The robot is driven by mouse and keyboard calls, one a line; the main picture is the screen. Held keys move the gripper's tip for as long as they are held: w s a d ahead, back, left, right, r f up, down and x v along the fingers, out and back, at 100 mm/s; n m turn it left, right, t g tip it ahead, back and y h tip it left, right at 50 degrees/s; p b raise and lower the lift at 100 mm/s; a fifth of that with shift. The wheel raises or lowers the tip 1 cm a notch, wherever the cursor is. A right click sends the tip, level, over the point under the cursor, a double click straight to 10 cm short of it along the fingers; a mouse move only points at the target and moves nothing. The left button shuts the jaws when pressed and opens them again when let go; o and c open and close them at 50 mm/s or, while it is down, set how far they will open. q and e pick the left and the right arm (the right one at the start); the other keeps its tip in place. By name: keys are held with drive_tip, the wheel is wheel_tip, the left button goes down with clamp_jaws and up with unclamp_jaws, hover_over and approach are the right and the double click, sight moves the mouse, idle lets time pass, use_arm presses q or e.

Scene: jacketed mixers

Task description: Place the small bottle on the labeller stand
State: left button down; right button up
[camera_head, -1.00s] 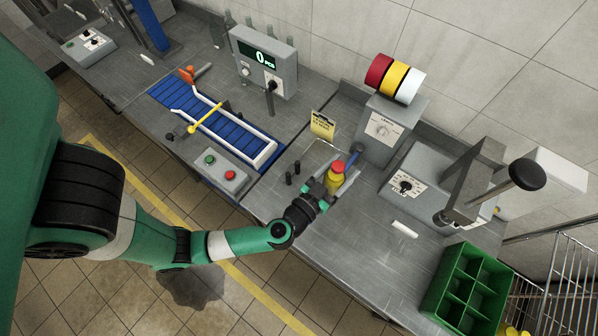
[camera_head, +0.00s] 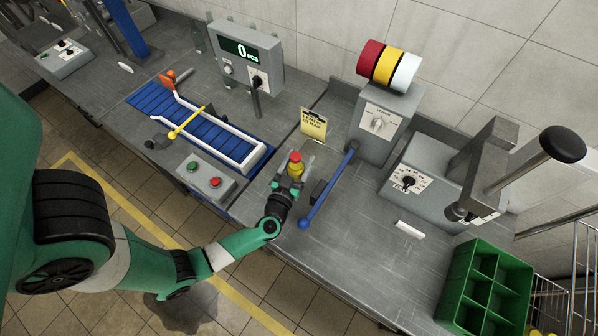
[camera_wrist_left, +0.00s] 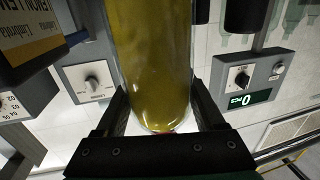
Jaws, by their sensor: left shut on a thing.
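The small bottle (camera_head: 296,168) has a red cap and a yellow body. My left gripper (camera_head: 288,184) is shut on it, with the cap on top. In the left wrist view the bottle (camera_wrist_left: 152,60), holding yellow-green liquid, stands between the two fingers (camera_wrist_left: 160,108). The labeller (camera_head: 378,125) is a grey box with a dial and red, yellow and white rolls on top. A blue lever (camera_head: 328,192) reaches forward from it, to the right of the bottle. I cannot tell whether the bottle's base touches anything. My right gripper is not in view.
A yellow card (camera_head: 313,124) stands behind the bottle. To the left are a blue conveyor (camera_head: 205,130), a button box (camera_head: 206,180) and a counter reading 0 PCS (camera_head: 246,60). A dial machine (camera_head: 415,180) and an empty-looking green crate (camera_head: 485,290) are at the right.

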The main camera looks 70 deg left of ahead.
use_arm(q)
wheel_tip(320, 180, down, 4)
drive_tip(key=b, duration=0.2)
drive_tip(key=shift+w+r+b, duration=0.1)
drive_tip(key=shift+r+b, duration=0.05)
drive_tip(key=shift+b, duration=0.2)
unclamp_jaws()
drive_tip(key=p+v, duration=0.2)
drive_tip(key=v, duration=1)
drive_tip(key=shift+p, duration=0.3)
drive_tip(key=shift+r, duration=0.1)
